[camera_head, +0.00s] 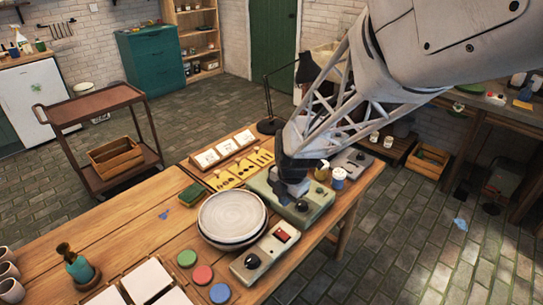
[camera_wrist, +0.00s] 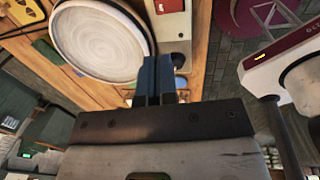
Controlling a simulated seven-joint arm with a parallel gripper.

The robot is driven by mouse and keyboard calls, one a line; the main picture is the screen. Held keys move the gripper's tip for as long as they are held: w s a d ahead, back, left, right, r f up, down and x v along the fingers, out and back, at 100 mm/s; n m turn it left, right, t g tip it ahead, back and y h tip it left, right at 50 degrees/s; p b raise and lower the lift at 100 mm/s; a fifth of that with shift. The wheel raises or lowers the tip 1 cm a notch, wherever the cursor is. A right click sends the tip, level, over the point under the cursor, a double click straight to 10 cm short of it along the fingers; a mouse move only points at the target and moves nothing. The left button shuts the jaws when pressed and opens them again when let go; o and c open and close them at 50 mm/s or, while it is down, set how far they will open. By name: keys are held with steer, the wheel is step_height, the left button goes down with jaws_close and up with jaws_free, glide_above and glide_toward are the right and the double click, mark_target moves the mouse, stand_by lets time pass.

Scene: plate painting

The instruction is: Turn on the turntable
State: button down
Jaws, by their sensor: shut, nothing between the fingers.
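The turntable with a pale round plate (camera_head: 232,215) on it stands near the front right of the wooden table; the plate also shows in the wrist view (camera_wrist: 75,30). Beside it is a light control box (camera_head: 266,257) with a dark knob (camera_head: 252,261) and a red switch (camera_head: 283,236). A box with a red switch also shows in the wrist view (camera_wrist: 172,27). My gripper (camera_head: 292,186) is shut and empty, pointing down over a grey-green box (camera_head: 312,209) behind the plate. In the wrist view its blue fingers (camera_wrist: 155,75) are together. Whether they touch anything is unclear.
Green, red and blue paint discs (camera_head: 203,275) lie in front of the plate. A yellow spray bottle (camera_head: 322,170) and a small jar (camera_head: 338,178) stand right of my gripper. Yellow stencil cards (camera_head: 235,172) and a green sponge (camera_head: 190,194) lie behind the plate.

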mark_target(278, 231)
stand_by(0.4)
steer(key=shift+w+a+f, duration=0.25)
steer(key=shift+f, duration=2.05)
steer(key=shift+w+a+f, duration=0.2)
steer(key=shift+f, duration=2.1)
steer(key=shift+w+a+f, duration=0.25)
steer(key=shift+f, duration=2.05)
